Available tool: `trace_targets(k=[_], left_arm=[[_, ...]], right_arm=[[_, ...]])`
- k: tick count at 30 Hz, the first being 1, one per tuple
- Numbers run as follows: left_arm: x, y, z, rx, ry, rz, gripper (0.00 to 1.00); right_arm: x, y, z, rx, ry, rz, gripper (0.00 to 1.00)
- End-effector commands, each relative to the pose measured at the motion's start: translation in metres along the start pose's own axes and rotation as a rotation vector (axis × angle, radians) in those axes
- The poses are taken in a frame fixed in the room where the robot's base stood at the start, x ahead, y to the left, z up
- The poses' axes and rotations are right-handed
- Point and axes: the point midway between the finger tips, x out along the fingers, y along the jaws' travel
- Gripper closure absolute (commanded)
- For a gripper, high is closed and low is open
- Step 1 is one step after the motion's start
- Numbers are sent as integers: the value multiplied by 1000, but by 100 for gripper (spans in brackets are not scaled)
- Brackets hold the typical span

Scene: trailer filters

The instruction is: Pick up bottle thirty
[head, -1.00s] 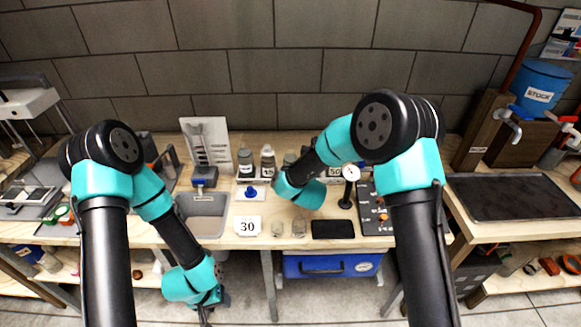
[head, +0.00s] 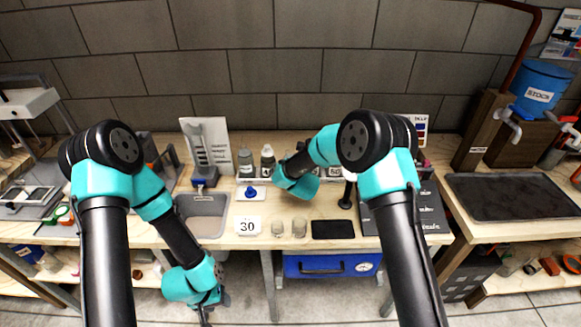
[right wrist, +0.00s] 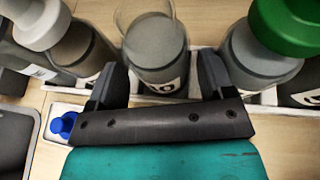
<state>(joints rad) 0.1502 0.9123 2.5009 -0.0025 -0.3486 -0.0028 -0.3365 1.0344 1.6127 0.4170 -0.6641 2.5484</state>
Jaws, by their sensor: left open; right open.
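In the right wrist view a clear open-topped bottle (right wrist: 155,48) with grey contents stands in a white rack. Its label is partly hidden; it ends in 0 and I cannot be sure of the first digit. My right gripper (right wrist: 160,75) is open, with one finger on each side of this bottle; I cannot tell whether they touch it. In the head view my right arm hides this gripper and part of the bottle row. A card reading 30 (head: 248,226) lies at the bench front. My left gripper (head: 206,314) is open and hangs low before the bench.
A white-capped bottle (right wrist: 70,45) and a green-capped bottle (right wrist: 265,55) stand close on either side. A grey basin (head: 203,228), two small glass cups (head: 288,229) and a black pad (head: 333,230) are along the bench front.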

Motion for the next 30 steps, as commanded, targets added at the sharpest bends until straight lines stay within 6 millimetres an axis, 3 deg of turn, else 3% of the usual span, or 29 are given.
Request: trace_targets(k=[6,21,30], left_arm=[[0,0,0,0,0,0,51],[0,0,0,0,0,0,51],[0,0,0,0,0,0,51]], right_arm=[[20,0,0,-1,2,-1,25],[21,0,0,-1,2,0,25],[21,0,0,-1,2,0,53]])
